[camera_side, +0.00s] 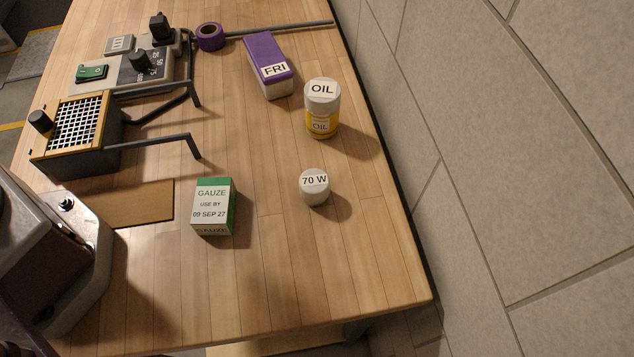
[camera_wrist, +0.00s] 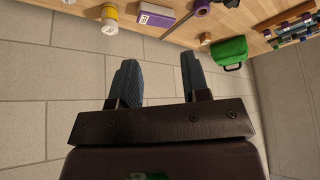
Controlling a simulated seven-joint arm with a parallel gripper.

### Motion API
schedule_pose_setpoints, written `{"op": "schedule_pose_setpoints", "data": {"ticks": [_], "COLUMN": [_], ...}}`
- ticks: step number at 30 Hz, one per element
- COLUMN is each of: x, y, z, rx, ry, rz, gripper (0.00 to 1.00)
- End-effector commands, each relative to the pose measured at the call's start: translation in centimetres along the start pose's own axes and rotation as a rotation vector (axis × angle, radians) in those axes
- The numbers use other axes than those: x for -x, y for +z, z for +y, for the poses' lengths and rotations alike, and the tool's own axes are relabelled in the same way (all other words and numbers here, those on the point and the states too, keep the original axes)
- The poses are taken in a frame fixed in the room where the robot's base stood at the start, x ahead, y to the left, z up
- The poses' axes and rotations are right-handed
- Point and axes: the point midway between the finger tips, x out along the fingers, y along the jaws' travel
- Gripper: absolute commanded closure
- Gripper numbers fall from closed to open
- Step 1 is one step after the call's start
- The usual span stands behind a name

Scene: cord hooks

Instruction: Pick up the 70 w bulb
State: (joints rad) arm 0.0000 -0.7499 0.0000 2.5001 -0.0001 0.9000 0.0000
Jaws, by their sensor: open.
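The 70 w bulb (camera_side: 314,188) is a small, pale rounded item labelled "70 W", on the wooden table in the side view. It stands apart from its neighbours, near the table's right edge. In the wrist view a sliver of something pale (camera_wrist: 69,1) is cut off at the top edge; I cannot tell if it is the bulb. My gripper (camera_wrist: 159,64) shows in the wrist view with its two dark fingers spread and nothing between them. Its fingers are over the floor or wall tiles in that picture, apart from the table items. My gripper is not visible in the side view.
The oil jar (camera_side: 322,122) stands behind the bulb, the green gauze box (camera_side: 213,207) to its left. A purple FRI box (camera_side: 266,58), purple tape roll (camera_side: 210,37) and hooked rods (camera_side: 172,143) are farther back. A tiled wall (camera_side: 520,150) is right. The wrist view shows a green case (camera_wrist: 230,52).

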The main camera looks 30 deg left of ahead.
Motion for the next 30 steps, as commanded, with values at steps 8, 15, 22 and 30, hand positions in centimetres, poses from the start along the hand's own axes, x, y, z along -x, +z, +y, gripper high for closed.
{"op": "schedule_pose_setpoints", "data": {"ticks": [8,15,22,30], "x": [0.0,0.0,-2.5,-8.5], "y": [0.0,0.0,0.1,-2.4], "z": [0.0,0.0,2.6,9.6], "rx": [0.0,-0.001,-0.11,-0.148], "ry": [0.0,0.001,0.057,0.106], "rz": [0.0,0.0,-0.133,-0.368], "gripper": [0.2,0.2,0.2,0.2]}}
